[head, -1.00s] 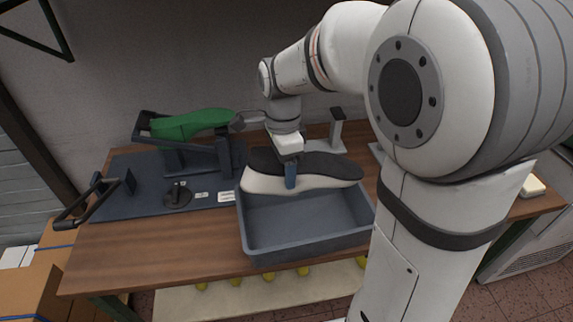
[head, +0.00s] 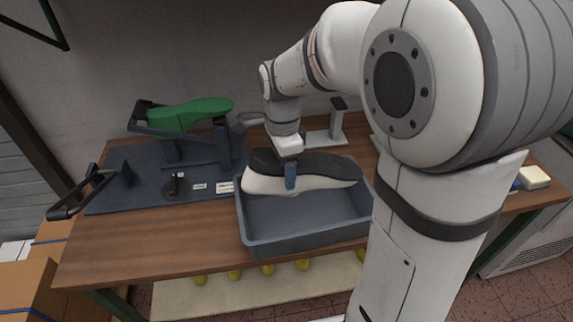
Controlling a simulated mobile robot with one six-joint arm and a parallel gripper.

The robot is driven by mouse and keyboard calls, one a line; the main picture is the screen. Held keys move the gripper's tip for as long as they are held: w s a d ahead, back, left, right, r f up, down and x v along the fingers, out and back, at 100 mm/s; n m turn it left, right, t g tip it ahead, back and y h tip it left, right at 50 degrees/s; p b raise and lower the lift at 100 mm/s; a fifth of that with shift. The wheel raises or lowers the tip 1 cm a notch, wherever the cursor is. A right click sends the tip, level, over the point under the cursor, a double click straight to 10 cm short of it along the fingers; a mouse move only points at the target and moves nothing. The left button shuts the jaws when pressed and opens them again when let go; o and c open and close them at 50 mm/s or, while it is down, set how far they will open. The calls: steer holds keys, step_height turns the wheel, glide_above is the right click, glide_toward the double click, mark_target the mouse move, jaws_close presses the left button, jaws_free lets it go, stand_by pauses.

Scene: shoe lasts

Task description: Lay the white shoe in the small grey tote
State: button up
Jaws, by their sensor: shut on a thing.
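The white shoe (head: 325,183), white at its lower part with a dark sole-shaped top, lies lengthwise left to right over the back part of the small grey tote (head: 300,243). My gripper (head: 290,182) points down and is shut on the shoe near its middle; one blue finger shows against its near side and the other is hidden. The tote is an open grey box on the wooden table, and its front floor is bare. I cannot tell whether the shoe touches the tote's floor.
A green shoe last (head: 190,115) sits on a dark stand at the left, on a dark mat (head: 125,200). A grey post stand (head: 337,122) stands behind the tote. Bare wooden tabletop (head: 150,245) lies left of the tote. A cardboard box (head: 30,290) is at lower left.

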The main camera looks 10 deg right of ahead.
steer(key=shift+f+b, duration=1.05)
steer(key=shift+f, duration=0.6)
steer(key=o, duration=1.4)
steer(key=r, duration=0.7)
steer(key=shift+w+r, duration=0.25)
steer(key=shift+r, duration=0.15)
